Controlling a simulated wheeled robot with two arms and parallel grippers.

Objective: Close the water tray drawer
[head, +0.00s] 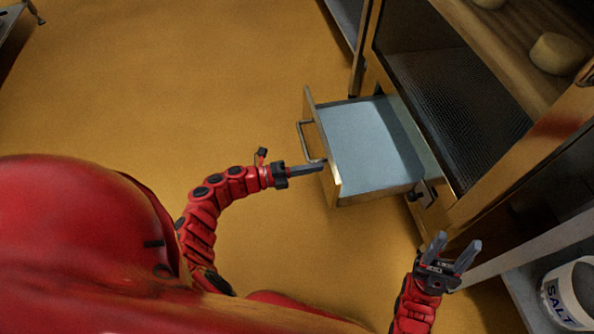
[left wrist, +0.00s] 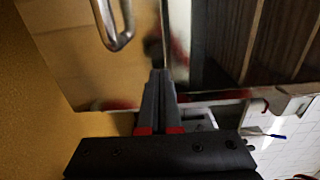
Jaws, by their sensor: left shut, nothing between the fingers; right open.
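The water tray drawer (head: 370,145) is pulled out of the wooden cabinet, with its pale blue inside showing. Its front panel (head: 322,140) faces left and carries a metal handle (head: 308,141). The front panel and handle (left wrist: 118,38) also show in the left wrist view. My left gripper (head: 324,167) is shut and empty, its tips at the front panel just below the handle; whether they touch it I cannot tell. My right gripper (head: 458,245) is open and empty, below the drawer's near side.
The cabinet has a dark mesh panel (head: 450,100) behind the drawer, and a shelf with a cheese (head: 558,53) above. A salt tub (head: 570,296) stands on a shelf at the lower right. The yellow floor (head: 180,80) left of the drawer is clear.

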